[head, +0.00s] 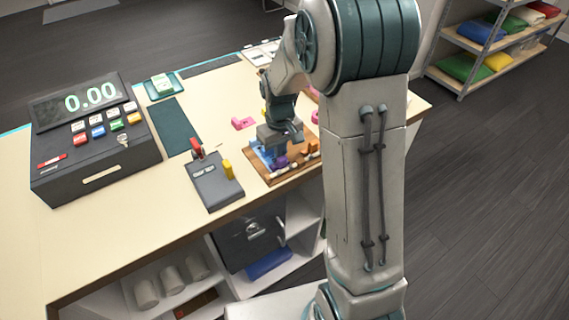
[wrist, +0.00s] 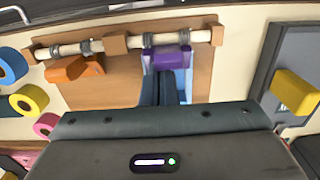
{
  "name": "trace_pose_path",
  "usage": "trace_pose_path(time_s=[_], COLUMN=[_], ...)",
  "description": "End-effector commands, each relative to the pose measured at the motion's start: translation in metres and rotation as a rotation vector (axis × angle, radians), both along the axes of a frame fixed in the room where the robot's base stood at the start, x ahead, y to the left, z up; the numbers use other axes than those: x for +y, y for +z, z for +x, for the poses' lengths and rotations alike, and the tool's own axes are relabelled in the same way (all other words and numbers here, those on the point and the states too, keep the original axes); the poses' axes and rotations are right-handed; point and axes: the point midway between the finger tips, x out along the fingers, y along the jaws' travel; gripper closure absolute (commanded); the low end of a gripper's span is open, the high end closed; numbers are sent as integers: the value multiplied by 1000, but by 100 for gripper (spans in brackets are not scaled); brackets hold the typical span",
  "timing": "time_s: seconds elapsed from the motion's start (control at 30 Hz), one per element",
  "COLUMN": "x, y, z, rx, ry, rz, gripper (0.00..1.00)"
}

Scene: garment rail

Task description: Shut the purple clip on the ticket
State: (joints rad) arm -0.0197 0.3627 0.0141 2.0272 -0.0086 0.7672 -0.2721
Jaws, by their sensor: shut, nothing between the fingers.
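The purple clip (wrist: 167,57) hangs from the rail (wrist: 190,38) near the middle of the wrist view; it also shows small in the head view (head: 281,162). A light blue ticket (wrist: 184,80) lies behind and just below the clip, partly hidden by my fingers. My gripper (wrist: 163,76) is shut and empty, its fingertips at the clip's lower edge. I cannot tell whether they touch it, or whether the clip is open or shut. In the head view my gripper is over the wooden board (head: 259,173), its fingertips largely hidden.
An orange clip (wrist: 75,68) is on the same rail, to the left. Blue (wrist: 10,66) and yellow (wrist: 29,99) rings lie left of the board. A grey device with a yellow block (wrist: 295,92) stands right of it. A cash register (head: 95,140) stands at the counter's left.

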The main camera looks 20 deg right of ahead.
Motion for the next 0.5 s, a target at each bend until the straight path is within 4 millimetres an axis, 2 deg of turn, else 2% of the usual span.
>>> trace_pose_path(time_s=[0.03,0.1,0.5], x=[1,2,1], y=[12,22,58], z=[-5,-9,-19], rx=[-9,-13,-17], ry=[2,4,4], rz=[1,1,1], gripper=[100,100,100])
